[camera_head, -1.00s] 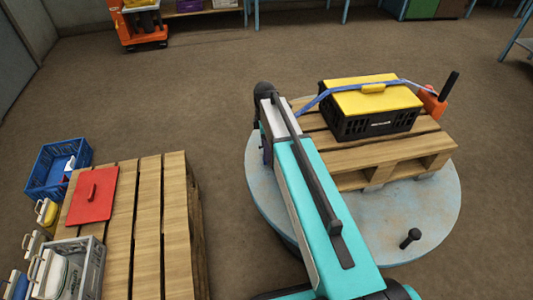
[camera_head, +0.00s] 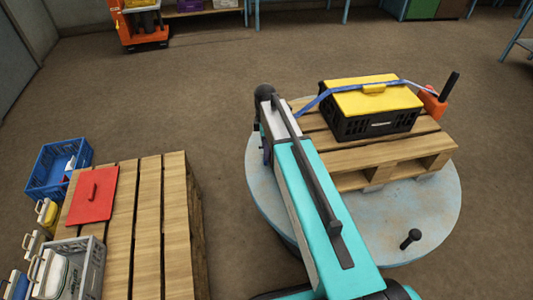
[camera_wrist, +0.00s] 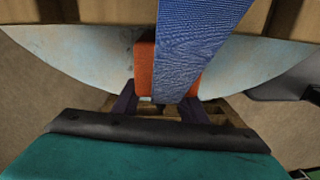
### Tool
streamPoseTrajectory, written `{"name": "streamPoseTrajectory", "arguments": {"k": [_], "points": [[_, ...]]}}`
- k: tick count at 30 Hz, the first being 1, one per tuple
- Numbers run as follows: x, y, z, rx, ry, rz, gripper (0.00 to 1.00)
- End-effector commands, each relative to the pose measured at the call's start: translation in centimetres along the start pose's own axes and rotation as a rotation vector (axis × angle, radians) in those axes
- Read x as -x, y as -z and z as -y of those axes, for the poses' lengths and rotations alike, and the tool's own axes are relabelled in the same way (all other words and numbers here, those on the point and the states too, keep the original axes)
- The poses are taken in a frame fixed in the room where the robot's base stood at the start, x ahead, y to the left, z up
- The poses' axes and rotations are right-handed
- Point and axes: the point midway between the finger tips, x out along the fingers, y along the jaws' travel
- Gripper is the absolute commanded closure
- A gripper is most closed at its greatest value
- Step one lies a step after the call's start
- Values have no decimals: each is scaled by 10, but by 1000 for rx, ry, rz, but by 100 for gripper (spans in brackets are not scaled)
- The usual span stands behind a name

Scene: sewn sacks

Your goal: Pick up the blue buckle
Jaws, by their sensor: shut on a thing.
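A blue strap (camera_head: 313,100) runs over the yellow lid (camera_head: 360,101) of a black crate (camera_head: 352,127). Its right end meets an orange ratchet (camera_head: 433,103) with a black handle. Its left end drops behind my arm. In the wrist view, the wide blue webbing (camera_wrist: 200,38) comes from the top across an orange block (camera_wrist: 144,68). My gripper (camera_wrist: 160,108) has its dark fingers on either side of this piece and is shut on it, at the strap's end. The webbing hides much of the hold.
The crate stands on a wooden pallet (camera_head: 380,157) on a round pale-blue platform (camera_head: 430,220), which has a black knob (camera_head: 411,238). At left, a second pallet (camera_head: 148,230) bears a red lid (camera_head: 93,195).

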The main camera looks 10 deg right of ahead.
Motion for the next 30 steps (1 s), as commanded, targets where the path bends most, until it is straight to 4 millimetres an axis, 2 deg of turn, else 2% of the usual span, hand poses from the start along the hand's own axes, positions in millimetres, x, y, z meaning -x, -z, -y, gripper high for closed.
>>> {"name": "streamPoseTrajectory", "arguments": {"k": [10, 16, 23, 30], "points": [[4, 0, 0, -1, -1, 0, 86], [17, 0, 1, 0, -2, 0, 86], [15, 41, 4, 3, 0, 0, 86], [15, 94, 9, 3, 0, 0, 86]]}}
